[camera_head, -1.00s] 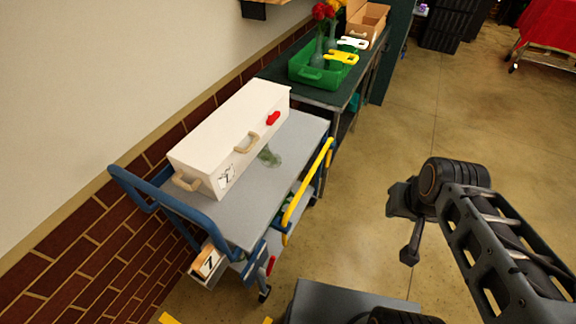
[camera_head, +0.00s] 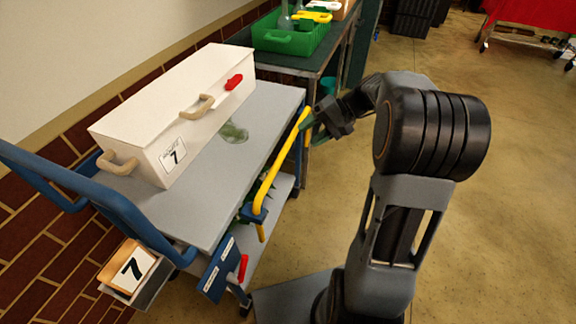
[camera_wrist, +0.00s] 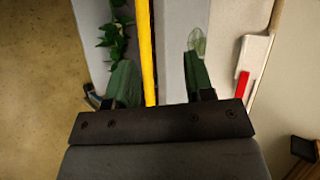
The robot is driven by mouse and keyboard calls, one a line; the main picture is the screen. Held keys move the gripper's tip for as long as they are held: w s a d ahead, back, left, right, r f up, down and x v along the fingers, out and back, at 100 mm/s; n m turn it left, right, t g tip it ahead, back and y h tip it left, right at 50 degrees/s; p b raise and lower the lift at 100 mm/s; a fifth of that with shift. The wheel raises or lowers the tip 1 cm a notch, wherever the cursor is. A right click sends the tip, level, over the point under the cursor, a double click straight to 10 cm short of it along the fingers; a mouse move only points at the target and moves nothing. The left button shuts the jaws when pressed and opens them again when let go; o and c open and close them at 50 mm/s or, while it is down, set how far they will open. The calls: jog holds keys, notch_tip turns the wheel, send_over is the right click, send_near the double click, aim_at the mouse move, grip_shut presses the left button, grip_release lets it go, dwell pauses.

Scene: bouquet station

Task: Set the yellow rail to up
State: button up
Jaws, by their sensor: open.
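The yellow rail (camera_head: 274,172) runs along the right long side of the blue and grey cart (camera_head: 212,208), at about the height of its top. Its near end meets a blue bracket (camera_head: 254,212). My gripper (camera_head: 311,124) is at the far end of the rail. In the wrist view, the rail (camera_wrist: 147,48) passes between the two green fingers of my open gripper (camera_wrist: 160,72), closer to the left finger. I cannot tell whether a finger touches it.
A white box (camera_head: 165,110) with tan handles and a red latch (camera_head: 234,82) stands on the cart, beside a clear greenish vase (camera_head: 233,133). A green bin (camera_head: 290,40) sits on the table behind. Open floor (camera_head: 520,200) lies to the right.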

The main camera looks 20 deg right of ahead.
aim_at(288, 145)
jog(key=w+d+f+t+y+b, duration=0.3)
jog(key=w+d+f+y+b, duration=0.3)
jog(key=d+f, duration=0.25)
jog(key=shift+h, duration=0.6)
jog(key=b+x, duration=0.1)
jog(key=x, duration=0.3)
jog(key=b+x, duration=0.1)
jog(key=x, duration=0.4)
jog(key=b+x, duration=0.2)
jog(key=x, duration=0.2)
jog(key=shift+s+a+f, duration=0.2)
jog(key=shift+s+a, duration=0.05)
jog(key=shift+s, duration=0.1)
grip_shut()
